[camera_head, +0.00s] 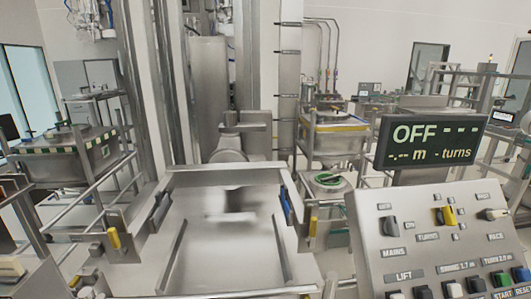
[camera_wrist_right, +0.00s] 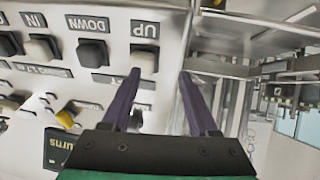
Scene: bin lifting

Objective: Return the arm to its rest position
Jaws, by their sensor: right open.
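My right gripper (camera_wrist_right: 160,72) shows in the right wrist view with two dark purple fingers apart and nothing between them. Its fingertips are in front of the grey control panel (camera_head: 410,212), close to the white UP button (camera_wrist_right: 144,58); I cannot tell whether they touch it. The black DOWN button (camera_wrist_right: 92,52) is beside UP. In the head view neither gripper shows. The panel there carries switches, a yellow selector (camera_head: 445,216) and a row of buttons along the bottom edge. The dark display (camera_head: 433,144) above it reads OFF, with dashes for metres and turns.
A steel lifting frame with a flat platform (camera_head: 225,235) stands left of the panel. A bin with a striped rim (camera_head: 75,158) stands at the left. A yellow-rimmed steel hopper (camera_head: 336,142) is behind the frame. Rails and posts surround the platform.

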